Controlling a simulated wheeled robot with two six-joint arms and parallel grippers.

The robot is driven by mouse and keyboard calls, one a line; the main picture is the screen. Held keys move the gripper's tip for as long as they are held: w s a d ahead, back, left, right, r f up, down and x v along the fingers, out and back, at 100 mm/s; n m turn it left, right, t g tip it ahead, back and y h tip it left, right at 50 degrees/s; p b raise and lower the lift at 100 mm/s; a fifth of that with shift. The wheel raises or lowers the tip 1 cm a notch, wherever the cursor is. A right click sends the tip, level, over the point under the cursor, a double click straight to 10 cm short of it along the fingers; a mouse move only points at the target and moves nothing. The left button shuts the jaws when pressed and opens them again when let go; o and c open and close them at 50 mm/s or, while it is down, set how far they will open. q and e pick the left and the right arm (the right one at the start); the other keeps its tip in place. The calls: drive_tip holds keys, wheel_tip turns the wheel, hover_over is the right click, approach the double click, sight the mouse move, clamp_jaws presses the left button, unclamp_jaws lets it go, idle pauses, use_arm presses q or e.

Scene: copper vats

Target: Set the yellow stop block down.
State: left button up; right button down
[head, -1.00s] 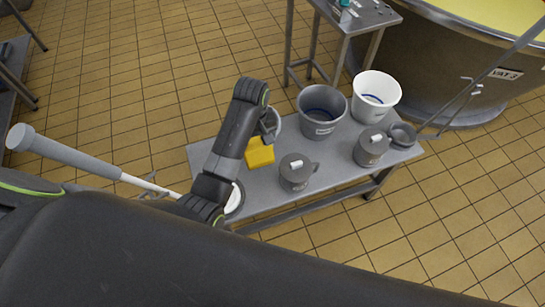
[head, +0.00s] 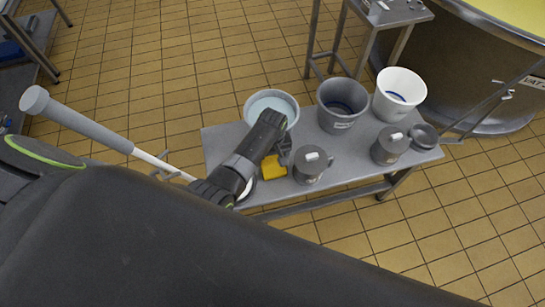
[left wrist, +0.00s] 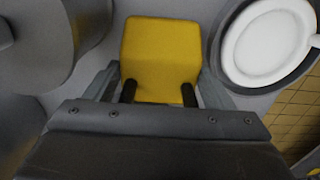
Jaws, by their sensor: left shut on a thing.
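The yellow stop block (head: 273,168) is at the bench (head: 222,143), left of a grey lidded jug (head: 311,166). My left gripper (head: 284,152) is shut on it, and the arm hides part of both. In the left wrist view the yellow block (left wrist: 160,50) sits between the two dark fingertips (left wrist: 158,93), with a grey surface around it. I cannot tell whether its underside touches the bench. My right gripper is in neither view.
A bowl of pale liquid (head: 271,106) stands behind the block. A grey bucket (head: 341,105), a white bucket (head: 399,95) and a second lidded jug (head: 390,146) stand farther right. A round white thing (left wrist: 268,42) lies beside the block in the wrist view.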

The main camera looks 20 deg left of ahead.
use_arm(q)
drive_tip(key=shift+f, duration=0.1)
drive_tip(key=shift+f, duration=0.15)
drive_tip(key=o, duration=1.5)
drive_tip(key=shift+c, duration=0.2)
